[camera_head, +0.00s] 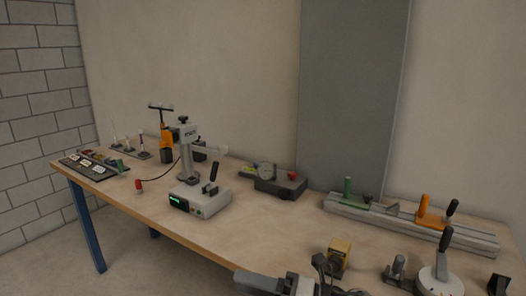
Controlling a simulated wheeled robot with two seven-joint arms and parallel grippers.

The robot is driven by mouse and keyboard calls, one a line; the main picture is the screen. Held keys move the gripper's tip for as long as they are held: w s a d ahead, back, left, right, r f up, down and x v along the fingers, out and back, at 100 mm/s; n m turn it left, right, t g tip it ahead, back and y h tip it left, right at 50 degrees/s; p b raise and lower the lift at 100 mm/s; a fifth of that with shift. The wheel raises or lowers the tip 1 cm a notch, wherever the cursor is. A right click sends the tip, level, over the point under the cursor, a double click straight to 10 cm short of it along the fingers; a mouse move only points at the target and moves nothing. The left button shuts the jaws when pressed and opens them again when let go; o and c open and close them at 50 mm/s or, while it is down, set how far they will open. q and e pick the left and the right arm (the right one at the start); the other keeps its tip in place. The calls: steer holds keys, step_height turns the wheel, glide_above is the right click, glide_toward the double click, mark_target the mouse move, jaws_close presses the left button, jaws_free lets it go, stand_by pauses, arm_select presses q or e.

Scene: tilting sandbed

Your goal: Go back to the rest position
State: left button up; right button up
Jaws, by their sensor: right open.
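My right gripper (285,284) shows at the bottom edge of the head view, in front of the near edge of the workbench. Only part of it is in the picture, dark grey and black. It is open, and I see nothing held in it. My left gripper is not in view.
A long wooden workbench (150,207) stands along the wall. A grey box with a green display (200,202) is at its middle, a yellow block (339,257) close to my gripper, a grey rail fixture (410,226) at right. The front middle of the top is clear.

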steer(key=s+d+f+m+t+h, duration=0.3)
steer(key=s+d+f+m+h, duration=0.5)
steer(key=m, duration=1)
steer(key=s+d+f+m+t+h, duration=0.3)
steer(key=s+d+f+m+h, duration=0.4)
steer(key=m, duration=1.1)
step_height(320, 180, down, 5)
steer(key=shift+s+d+r+h, duration=0.15)
steer(key=shift+s+d+h, duration=0.25)
steer(key=shift+s+d, duration=0.35)
